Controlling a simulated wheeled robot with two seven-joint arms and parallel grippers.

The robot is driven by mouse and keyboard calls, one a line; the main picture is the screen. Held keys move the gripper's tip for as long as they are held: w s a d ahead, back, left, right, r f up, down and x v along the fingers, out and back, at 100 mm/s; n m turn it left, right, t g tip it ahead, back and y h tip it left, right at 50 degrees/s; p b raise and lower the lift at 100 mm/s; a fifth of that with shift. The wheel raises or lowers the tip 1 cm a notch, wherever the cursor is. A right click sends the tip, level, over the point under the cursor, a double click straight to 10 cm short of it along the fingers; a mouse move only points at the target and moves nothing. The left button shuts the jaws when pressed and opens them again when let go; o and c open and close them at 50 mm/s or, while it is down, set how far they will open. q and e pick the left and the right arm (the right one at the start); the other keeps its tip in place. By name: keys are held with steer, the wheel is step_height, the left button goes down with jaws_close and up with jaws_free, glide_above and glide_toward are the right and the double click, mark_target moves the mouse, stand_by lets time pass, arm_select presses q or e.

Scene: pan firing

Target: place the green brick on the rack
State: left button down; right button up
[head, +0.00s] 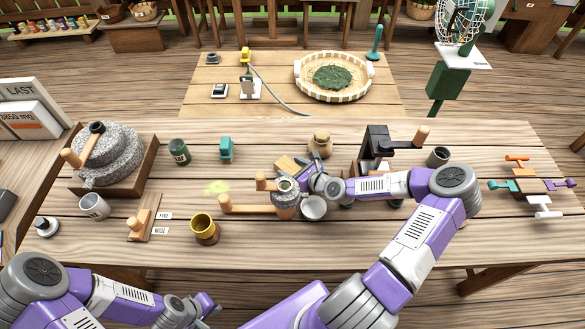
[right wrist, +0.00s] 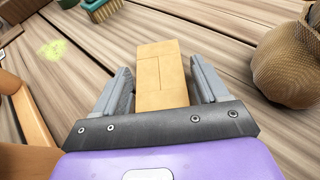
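A tan, block-shaped brick (right wrist: 162,75) lies between the fingers of my right gripper (right wrist: 160,88) in the right wrist view. Narrow gaps seem to show beside it, and its near end is hidden by the gripper. In the head view the tan brick (head: 287,163) is beside my right gripper (head: 308,175), close over the table. No brick of green colour shows. I cannot tell which thing is the rack. My left gripper (head: 207,305) is low in front of the table's near edge, away from the objects; its fingers are too small to read.
A black stand (head: 375,145) is right of the jar. The near right table is clear.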

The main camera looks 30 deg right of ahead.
steer(key=shift+o, duration=0.6)
